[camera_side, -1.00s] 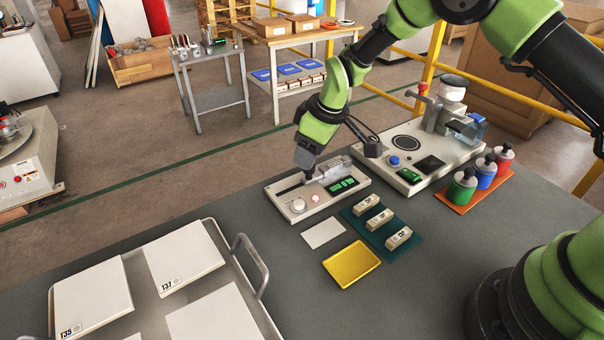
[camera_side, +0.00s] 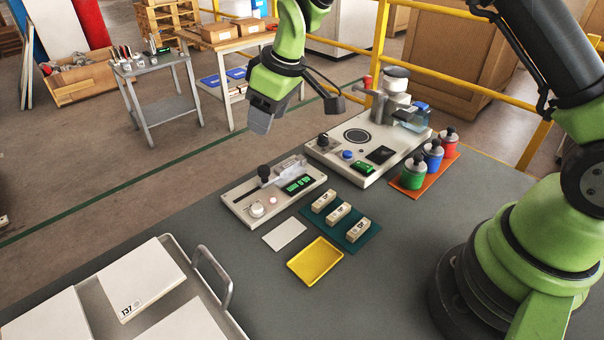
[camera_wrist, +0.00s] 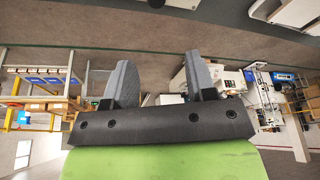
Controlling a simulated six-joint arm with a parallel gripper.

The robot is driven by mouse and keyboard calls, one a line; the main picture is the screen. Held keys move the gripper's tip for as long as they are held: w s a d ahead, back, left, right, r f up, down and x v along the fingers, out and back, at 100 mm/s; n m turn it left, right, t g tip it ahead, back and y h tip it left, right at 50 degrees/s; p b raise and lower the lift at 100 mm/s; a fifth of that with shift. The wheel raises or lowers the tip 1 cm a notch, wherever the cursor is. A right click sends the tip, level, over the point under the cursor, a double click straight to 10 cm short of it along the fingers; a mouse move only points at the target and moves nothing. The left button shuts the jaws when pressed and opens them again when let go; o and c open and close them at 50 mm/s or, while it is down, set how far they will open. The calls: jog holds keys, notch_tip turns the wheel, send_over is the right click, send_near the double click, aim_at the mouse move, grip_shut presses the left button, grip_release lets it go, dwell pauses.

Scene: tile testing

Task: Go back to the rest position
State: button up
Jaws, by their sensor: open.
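My gripper (camera_side: 260,118) hangs in the air above and behind the white slider device, clear of the table. In the wrist view its two grey fingers (camera_wrist: 162,84) stand apart with nothing between them. The slider device (camera_side: 240,203) has a black knob (camera_side: 265,171), a white dial and a green lit display. The knob stands free, with my gripper well apart from it.
A larger white machine (camera_side: 330,152) stands right of the slider device. Red, blue and green bottles sit on an orange mat (camera_side: 447,160). A yellow tray (camera_side: 315,262), a teal mat (camera_side: 363,235) with blocks and a tile rack (camera_side: 226,290) are nearer. A yellow rail (camera_side: 470,77) runs behind.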

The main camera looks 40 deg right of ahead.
jog(key=s+d+r+m+t, duration=0.25)
jog(key=s+r+m, duration=0.25)
jog(key=s+r, duration=0.9)
jog(key=s+d+r+m+t, duration=0.1)
jog(key=s+m, duration=0.2)
jog(key=s, duration=1)
jog(key=shift+d+r+m, duration=0.3)
jog(key=shift+m, duration=0.1)
jog(key=shift+c, duration=0.5)
dwell(0.5)
